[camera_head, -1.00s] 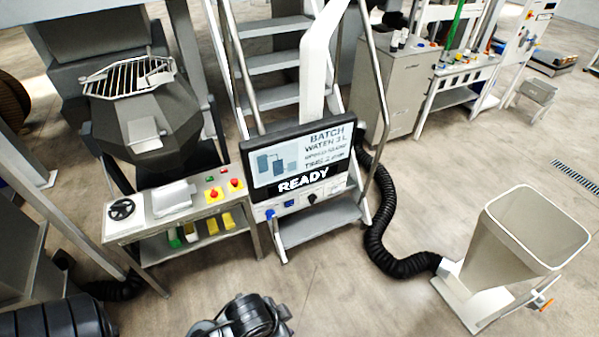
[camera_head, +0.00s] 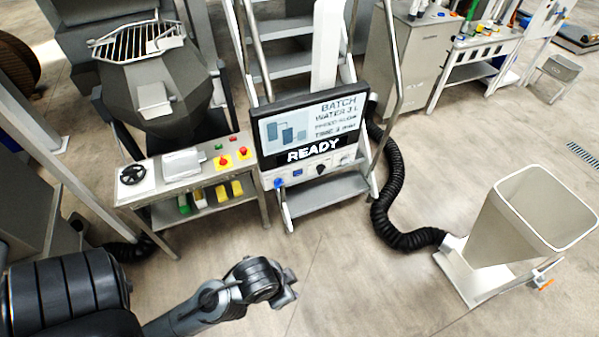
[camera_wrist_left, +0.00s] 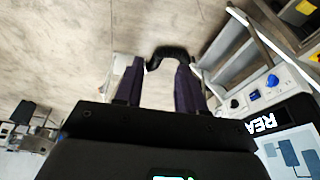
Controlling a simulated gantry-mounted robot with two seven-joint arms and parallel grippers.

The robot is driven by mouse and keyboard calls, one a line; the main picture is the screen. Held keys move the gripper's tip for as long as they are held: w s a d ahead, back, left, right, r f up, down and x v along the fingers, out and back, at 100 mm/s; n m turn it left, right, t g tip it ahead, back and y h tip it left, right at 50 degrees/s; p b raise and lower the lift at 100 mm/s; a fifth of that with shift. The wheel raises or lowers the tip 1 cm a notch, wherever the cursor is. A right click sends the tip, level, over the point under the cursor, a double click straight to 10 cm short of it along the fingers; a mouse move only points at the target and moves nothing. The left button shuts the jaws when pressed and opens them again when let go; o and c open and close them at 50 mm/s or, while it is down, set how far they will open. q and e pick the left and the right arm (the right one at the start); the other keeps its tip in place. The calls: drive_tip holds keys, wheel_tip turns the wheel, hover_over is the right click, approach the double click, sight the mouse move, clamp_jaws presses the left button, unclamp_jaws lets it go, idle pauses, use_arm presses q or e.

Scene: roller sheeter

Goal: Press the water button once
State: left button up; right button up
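The control panel's screen (camera_head: 311,132) reads BATCH, WATER 3 L and READY. Below it a white strip (camera_head: 310,178) carries a round blue button (camera_head: 278,183), a small blue square piece (camera_head: 298,173) and dark knobs (camera_head: 320,169). No label for the water button is legible. In the left wrist view the blue button (camera_wrist_left: 272,80) is at the right, near the upside-down screen (camera_wrist_left: 292,152). My left gripper (camera_head: 285,287) is in front of and below the panel, apart from it. Its fingers (camera_wrist_left: 160,72) are spread with nothing between them. My right gripper is not in view.
A table (camera_head: 188,184) with a black handwheel (camera_head: 132,174) and red buttons on yellow plates (camera_head: 221,161) stands left of the panel. Metal steps (camera_head: 325,194) are behind it. A black hose (camera_head: 388,200) runs right to a pale hopper (camera_head: 520,225). Floor before the panel is open.

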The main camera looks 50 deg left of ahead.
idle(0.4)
use_arm(q)
clamp_jaws()
idle(1.5)
